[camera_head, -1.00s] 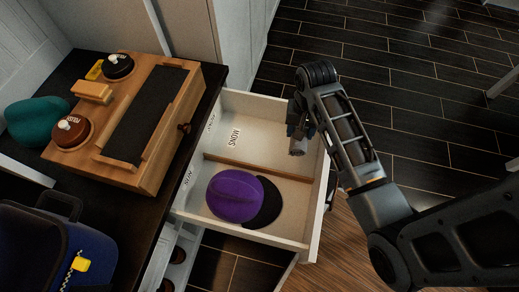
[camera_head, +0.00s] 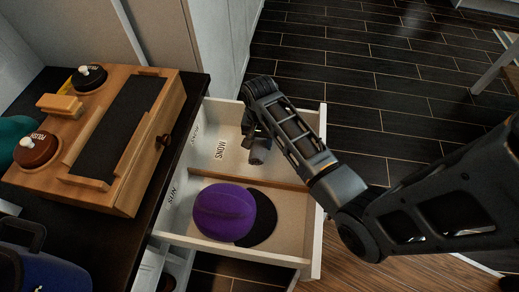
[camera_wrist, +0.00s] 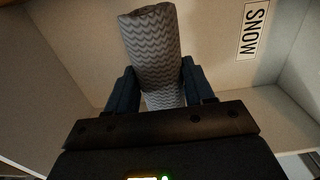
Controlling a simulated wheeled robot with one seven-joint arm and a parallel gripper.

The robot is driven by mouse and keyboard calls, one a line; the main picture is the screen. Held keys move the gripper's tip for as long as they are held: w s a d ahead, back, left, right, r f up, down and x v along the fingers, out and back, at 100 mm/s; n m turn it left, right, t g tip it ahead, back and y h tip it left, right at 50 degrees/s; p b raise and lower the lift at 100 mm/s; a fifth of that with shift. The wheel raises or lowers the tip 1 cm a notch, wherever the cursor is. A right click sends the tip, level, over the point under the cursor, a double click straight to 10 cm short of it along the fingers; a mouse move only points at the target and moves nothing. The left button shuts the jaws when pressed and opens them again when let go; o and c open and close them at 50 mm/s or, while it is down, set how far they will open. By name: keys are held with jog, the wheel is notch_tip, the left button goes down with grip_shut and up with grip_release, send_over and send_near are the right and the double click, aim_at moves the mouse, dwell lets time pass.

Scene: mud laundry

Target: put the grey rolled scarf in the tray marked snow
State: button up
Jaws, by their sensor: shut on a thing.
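The grey rolled scarf (camera_wrist: 154,50), with a zigzag pattern, is between the fingers of my gripper (camera_wrist: 156,92) in the wrist view. The gripper is shut on it. In the head view my gripper (camera_head: 258,140) is over the far compartment of the open drawer, and the scarf (camera_head: 259,152) shows only as a small end below the fingers. That compartment is the snow tray (camera_head: 225,165), with the label SNOW on its floor; the label also shows at the upper right of the wrist view (camera_wrist: 253,30). Whether the scarf touches the floor I cannot tell.
A wooden divider (camera_head: 262,179) parts the snow tray from the sun compartment (camera_head: 288,205), which holds a purple cap (camera_head: 224,212). A wooden box with knobs (camera_head: 140,150) stands on the dark counter to the left. A blue bag (camera_head: 40,268) is at the lower left.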

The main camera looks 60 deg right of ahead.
aim_at(260, 148)
jog(key=shift+f+b, duration=0.85)
jog(key=shift+f, duration=1.1)
jog(key=shift+f, duration=0.1)
jog(key=o, duration=1.1)
